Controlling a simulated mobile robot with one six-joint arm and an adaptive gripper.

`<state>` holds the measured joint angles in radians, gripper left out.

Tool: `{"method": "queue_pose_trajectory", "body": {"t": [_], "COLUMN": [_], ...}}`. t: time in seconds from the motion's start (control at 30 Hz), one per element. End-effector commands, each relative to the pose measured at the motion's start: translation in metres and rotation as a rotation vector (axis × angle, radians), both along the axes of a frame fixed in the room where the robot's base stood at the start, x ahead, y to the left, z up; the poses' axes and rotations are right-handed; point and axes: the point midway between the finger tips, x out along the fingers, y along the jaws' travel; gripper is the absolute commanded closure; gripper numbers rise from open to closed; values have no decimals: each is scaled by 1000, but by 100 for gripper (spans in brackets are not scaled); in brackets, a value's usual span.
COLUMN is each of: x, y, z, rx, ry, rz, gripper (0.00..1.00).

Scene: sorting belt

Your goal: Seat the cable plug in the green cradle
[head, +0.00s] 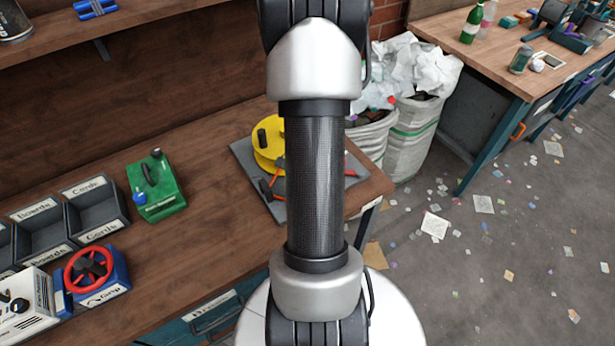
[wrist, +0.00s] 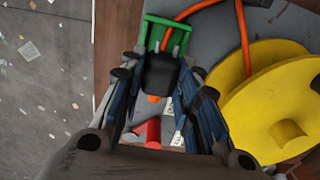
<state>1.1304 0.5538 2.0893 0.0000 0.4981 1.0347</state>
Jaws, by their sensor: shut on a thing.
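In the wrist view, a black plug (wrist: 161,72) with an orange end sits between the fingers of my gripper (wrist: 162,80), which is shut on it. The green cradle (wrist: 148,30), a slotted frame, stands just beyond the plug at the top. The plug overlaps the cradle's near side in this view; I cannot tell whether they touch. An orange cable (wrist: 244,40) runs near the cradle and over the yellow reel (wrist: 285,85). In the head view my arm hides the gripper and the cradle; the yellow reel (head: 266,150) shows left of the arm.
A grey mat (head: 245,152) lies under the reel near the bench's right end. A green box (head: 156,190) with a lever, grey labelled bins (head: 95,211) and a blue block with a red wheel (head: 95,275) stand to the left. A red cylinder (wrist: 153,130) shows below the plug.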

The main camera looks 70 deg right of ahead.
Motion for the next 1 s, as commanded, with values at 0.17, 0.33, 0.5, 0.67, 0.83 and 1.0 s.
{"method": "queue_pose_trajectory", "body": {"t": [0.17, 0.33, 0.5, 0.67, 0.83, 1.0], "x": [0, 0, 0, 0, 0, 0], "y": [0, 0, 0, 0, 0, 0], "z": [-7, -12, -17, -22, -27, -32], "rx": [1, 1, 1, 1, 1, 0], "ry": [1, 0, 0, 0, 1, 0], "rz": [0, 0, 0, 0, 0, 0], "gripper": [99, 99, 99, 99, 99, 99]}}
